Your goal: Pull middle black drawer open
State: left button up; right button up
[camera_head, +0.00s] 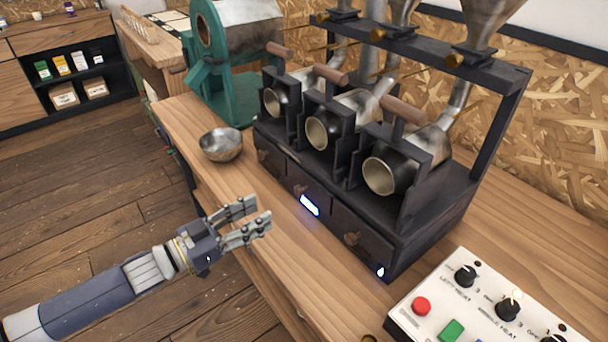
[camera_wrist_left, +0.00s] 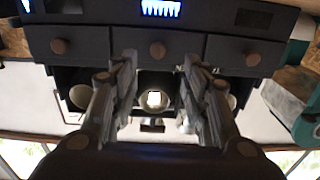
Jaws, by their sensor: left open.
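The black roaster machine has three black drawers in a row along its lower front. The middle black drawer (camera_head: 312,187) looks shut, with a blue-white glow at its lower edge. In the left wrist view, which looks upside down, the middle drawer (camera_wrist_left: 180,42) shows a round brown knob (camera_wrist_left: 157,50). My left gripper (camera_head: 256,212) is open and empty, in front of the drawers and apart from them. In the left wrist view its two fingers (camera_wrist_left: 162,72) stand either side of the middle knob's line. My right gripper is not in view.
A metal bowl (camera_head: 221,145) stands on the wooden counter (camera_head: 285,262), left of the machine. A control panel (camera_head: 470,312) with knobs and buttons lies at the lower right. A teal roaster (camera_head: 235,95) stands behind. The counter before the drawers is clear.

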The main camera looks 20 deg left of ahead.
aim_at(297, 191)
pick_arm(q)
jog(key=shift+w+r, duration=0.2)
jog(key=shift+w, duration=0.1)
jog(key=x, duration=0.5)
jog(key=p+x, duration=0.1)
jog(key=x, duration=0.4)
jog(key=shift+d+r, duration=0.1)
jog(key=shift+d, duration=0.25)
jog(key=shift+s, duration=0.1)
grip_shut()
